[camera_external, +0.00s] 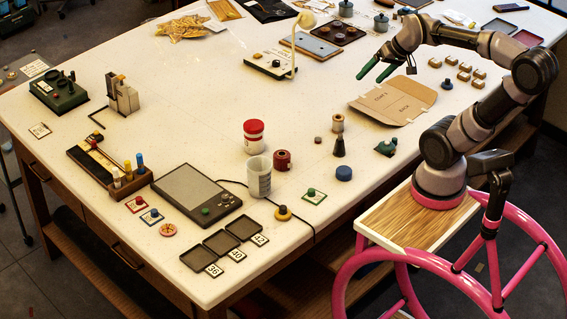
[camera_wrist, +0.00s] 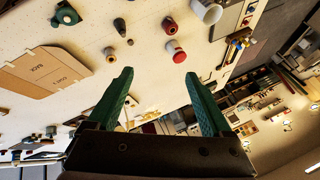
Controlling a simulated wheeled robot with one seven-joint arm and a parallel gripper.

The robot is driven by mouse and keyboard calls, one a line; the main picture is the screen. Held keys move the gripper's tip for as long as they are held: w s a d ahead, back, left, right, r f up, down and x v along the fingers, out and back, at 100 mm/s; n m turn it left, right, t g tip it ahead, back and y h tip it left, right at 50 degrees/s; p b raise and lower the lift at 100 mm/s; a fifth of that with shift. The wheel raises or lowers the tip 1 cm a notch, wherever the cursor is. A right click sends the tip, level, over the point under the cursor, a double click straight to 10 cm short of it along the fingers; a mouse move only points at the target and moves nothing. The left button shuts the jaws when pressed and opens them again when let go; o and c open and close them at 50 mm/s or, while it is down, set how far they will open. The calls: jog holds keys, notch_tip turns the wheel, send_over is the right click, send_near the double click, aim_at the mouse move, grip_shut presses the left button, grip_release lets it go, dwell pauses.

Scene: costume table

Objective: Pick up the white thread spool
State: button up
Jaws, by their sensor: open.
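A small spool (camera_external: 337,123) with tan ends and a pale middle stands upright near the table's middle, behind a dark cone (camera_external: 339,147); it is the likeliest white thread spool, though its thread colour is hard to tell. It seems to show in the wrist view (camera_wrist: 110,54), left of the fingers. A red spool (camera_external: 282,160) stands to its left. My gripper (camera_external: 370,79) has green fingers, spread apart and empty, above the table beyond the spool and up to its right. Both fingers also show in the wrist view (camera_wrist: 159,73).
A red-lidded jar (camera_external: 253,137) and a clear beaker (camera_external: 259,178) stand left of the spool. A blue cap (camera_external: 344,173) and a green piece (camera_external: 386,148) lie nearby. A cardboard pattern (camera_external: 395,102) lies flat beneath my arm.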

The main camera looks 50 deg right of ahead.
jog(key=w+d+f+m+g+y, duration=0.1)
jog(key=w+f+m+g+y, duration=0.2)
jog(key=w+f+m, duration=0.3)
jog(key=m+t+y, duration=0.4)
jog(key=m+t, duration=0.2)
jog(key=m, duration=1)
send_near(343, 116)
jog(key=x, duration=0.4)
jog(key=shift+w+a, duration=0.2)
jog(key=shift+a, duration=0.15)
jog(key=shift+w+f, duration=0.1)
jog(key=shift+f, duration=0.1)
jog(key=x, duration=0.9)
jog(key=shift+a+f, duration=0.3)
jog(key=shift+w+a+f, duration=0.15)
jog(key=shift+w+a, duration=0.1)
